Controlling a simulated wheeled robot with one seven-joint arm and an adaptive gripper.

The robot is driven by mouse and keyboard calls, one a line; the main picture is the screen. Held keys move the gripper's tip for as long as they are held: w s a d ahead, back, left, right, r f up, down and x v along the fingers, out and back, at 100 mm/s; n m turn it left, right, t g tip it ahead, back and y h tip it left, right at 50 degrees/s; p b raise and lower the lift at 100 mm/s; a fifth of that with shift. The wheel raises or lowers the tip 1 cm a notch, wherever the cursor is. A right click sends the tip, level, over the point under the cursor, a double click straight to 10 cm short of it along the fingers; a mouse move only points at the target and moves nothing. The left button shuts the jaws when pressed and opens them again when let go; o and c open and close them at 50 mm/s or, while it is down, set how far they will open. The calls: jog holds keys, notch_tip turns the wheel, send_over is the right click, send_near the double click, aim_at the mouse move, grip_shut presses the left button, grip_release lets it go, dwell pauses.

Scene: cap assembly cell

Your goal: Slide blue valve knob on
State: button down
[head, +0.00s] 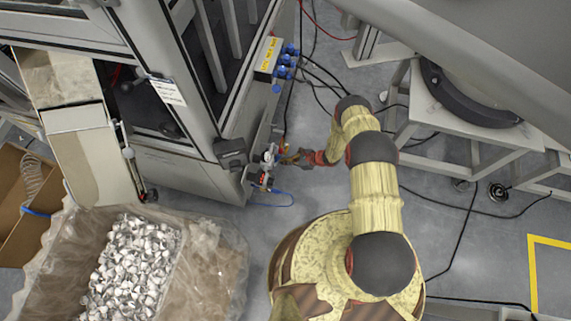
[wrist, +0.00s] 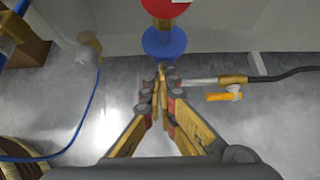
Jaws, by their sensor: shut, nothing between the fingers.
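The blue valve knob (wrist: 164,43) shows in the wrist view at the top middle, below a round red part (wrist: 166,7) and in line with it. My gripper (wrist: 160,82) is shut and empty, its fingertips together just below the knob in the picture. I cannot tell whether they touch it. In the head view my gripper (head: 291,158) is beside the small valve assembly (head: 267,164) on the side of the grey machine. The blue knob is too small to make out there.
In the wrist view a hose fitting with a yellow lever (wrist: 224,96) lies right of the fingertips, and a blue hose (wrist: 75,140) curves on the left. In the head view, a box with blue connectors (head: 270,57) sits above the assembly, and a bin of metal caps (head: 130,265) stands lower left.

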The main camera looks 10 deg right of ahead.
jog(key=shift+r, duration=0.15)
notch_tip(320, 180, up, 3)
jog(key=shift+f+p, duration=0.2)
jog(key=shift+p, duration=0.45)
jog(key=shift+f, duration=0.15)
